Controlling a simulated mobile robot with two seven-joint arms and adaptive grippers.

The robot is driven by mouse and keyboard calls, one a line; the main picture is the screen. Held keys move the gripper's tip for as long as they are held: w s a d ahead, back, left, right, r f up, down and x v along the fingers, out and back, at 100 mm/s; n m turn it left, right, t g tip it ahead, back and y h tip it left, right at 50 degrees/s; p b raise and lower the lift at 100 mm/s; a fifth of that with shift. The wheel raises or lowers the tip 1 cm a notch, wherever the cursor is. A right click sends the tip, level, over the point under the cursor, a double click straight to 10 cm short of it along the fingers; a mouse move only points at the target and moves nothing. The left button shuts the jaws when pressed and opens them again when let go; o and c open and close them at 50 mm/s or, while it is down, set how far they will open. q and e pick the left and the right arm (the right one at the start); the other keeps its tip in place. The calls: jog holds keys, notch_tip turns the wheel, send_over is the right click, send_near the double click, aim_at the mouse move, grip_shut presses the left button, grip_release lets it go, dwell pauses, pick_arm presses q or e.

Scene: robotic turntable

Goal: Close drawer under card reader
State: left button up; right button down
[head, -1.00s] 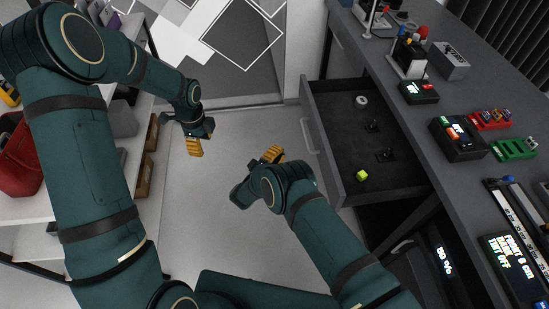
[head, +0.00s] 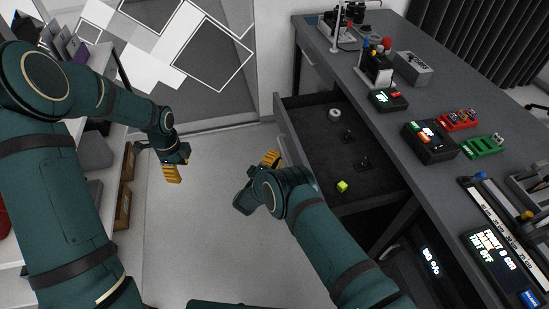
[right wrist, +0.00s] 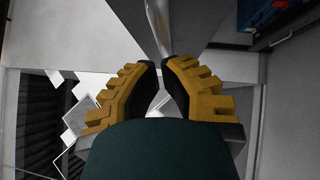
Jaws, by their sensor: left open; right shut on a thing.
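The drawer (head: 318,150) under the dark workbench is pulled open; its front panel faces left, toward my right gripper. Inside lie a white ring (head: 334,114), small black parts (head: 348,137) and a yellow-green cube (head: 342,186). A black device with a lit green display (head: 388,99) sits on the bench edge above the drawer; I cannot tell if it is the card reader. My right gripper (head: 270,160) is at the drawer front, shut on the metal handle (right wrist: 158,22), which is mostly hidden in the head view. My left gripper (head: 173,165) is open and empty, away to the left.
The bench top (head: 440,100) holds several devices, including a black box with coloured buttons (head: 430,142), a green rack (head: 483,147) and a grey box (head: 412,68). A shelf (head: 118,165) stands at the left. The floor (head: 215,220) between is clear.

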aim_at(336, 169)
jog(key=shift+d, duration=0.1)
jog(key=w+d, duration=0.3)
jog(key=d, duration=0.7)
jog(key=w+d, duration=0.4)
jog(key=d, duration=0.5)
jog(key=w+d, duration=0.3)
jog(key=d, duration=0.7)
jog(key=shift+w+d, duration=0.2)
jog(key=shift+d, duration=0.15)
jog(key=shift+s+a+f, duration=0.15)
jog(key=shift+a, duration=0.35)
jog(key=a, duration=0.2)
jog(key=s, duration=0.1)
jog(key=shift+a+f, duration=0.25)
jog(key=shift+a, duration=0.15)
jog(key=v, duration=1)
